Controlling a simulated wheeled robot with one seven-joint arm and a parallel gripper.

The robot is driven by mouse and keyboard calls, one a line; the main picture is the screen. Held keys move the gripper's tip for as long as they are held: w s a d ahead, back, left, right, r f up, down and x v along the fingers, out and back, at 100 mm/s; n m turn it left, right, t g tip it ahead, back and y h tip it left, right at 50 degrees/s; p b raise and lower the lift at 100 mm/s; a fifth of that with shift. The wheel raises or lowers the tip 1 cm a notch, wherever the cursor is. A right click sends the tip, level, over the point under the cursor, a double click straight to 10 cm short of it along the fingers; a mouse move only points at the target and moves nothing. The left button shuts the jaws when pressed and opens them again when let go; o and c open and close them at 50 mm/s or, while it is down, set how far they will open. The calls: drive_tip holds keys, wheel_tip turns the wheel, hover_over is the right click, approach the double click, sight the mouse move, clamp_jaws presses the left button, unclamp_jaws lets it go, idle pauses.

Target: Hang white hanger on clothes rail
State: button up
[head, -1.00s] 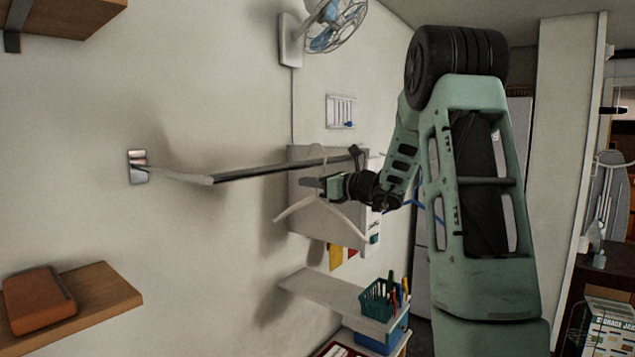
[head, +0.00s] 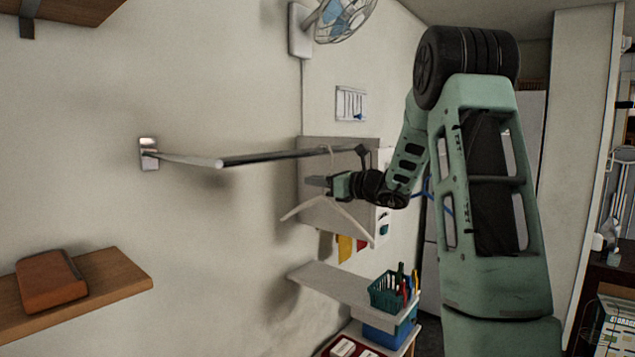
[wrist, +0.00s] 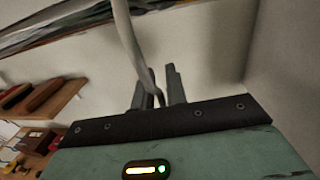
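The white hanger (head: 345,209) hangs below the clothes rail (head: 260,157) near its right end, one arm tilted lower on the right. Its hook (head: 332,152) rises to the rail in the head view; whether the rail carries its weight I cannot tell. My gripper (head: 320,183) is just below the rail, at the hanger's neck. In the wrist view the fingers (wrist: 162,88) stand a small gap apart, with the hanger's pale stem (wrist: 131,45) running down between them. The gripper looks shut on the stem. The exact contact is partly hidden.
The rail's bracket (head: 149,154) is on the wall at left. A grey wall box (head: 312,170) lies behind the hanger. A shelf (head: 335,284) with a teal basket (head: 388,291) is below. A wooden shelf (head: 118,274) holds a brown box (head: 50,282) at lower left.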

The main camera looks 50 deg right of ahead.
drive_tip(key=shift+o, duration=1.3)
drive_tip(key=shift+s+d+f, duration=0.1)
drive_tip(key=shift+s, duration=0.1)
drive_tip(key=b+v, duration=0.6)
drive_tip(key=v, duration=1.1)
drive_tip(key=shift+b, duration=0.3)
